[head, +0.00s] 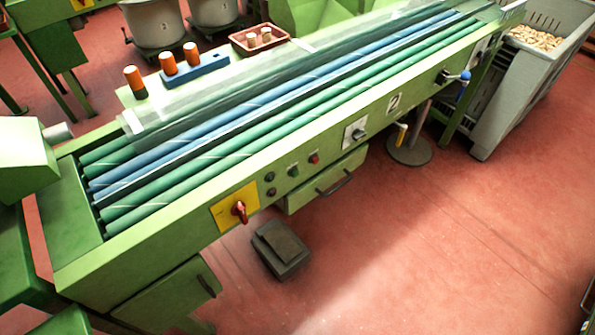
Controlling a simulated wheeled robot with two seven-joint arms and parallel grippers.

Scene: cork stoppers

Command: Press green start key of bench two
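Bench two is a long green roller bench (150,228) running from lower left to upper right, with a "2" plate (394,103) on its front. The green key (293,171) sits on the front panel, left of a red key (314,158). A red rotary switch (239,211) on a yellow plate is farther left. A grey plate with a knob (357,132) is to the right. Neither of my grippers is in view. Nothing covers the green key.
A drawer with a handle (334,183) is below the keys. A dark foot pedal (281,249) lies on the red floor. A lever with a blue knob (463,75) sticks out at right, near a grey bin of corks (505,95).

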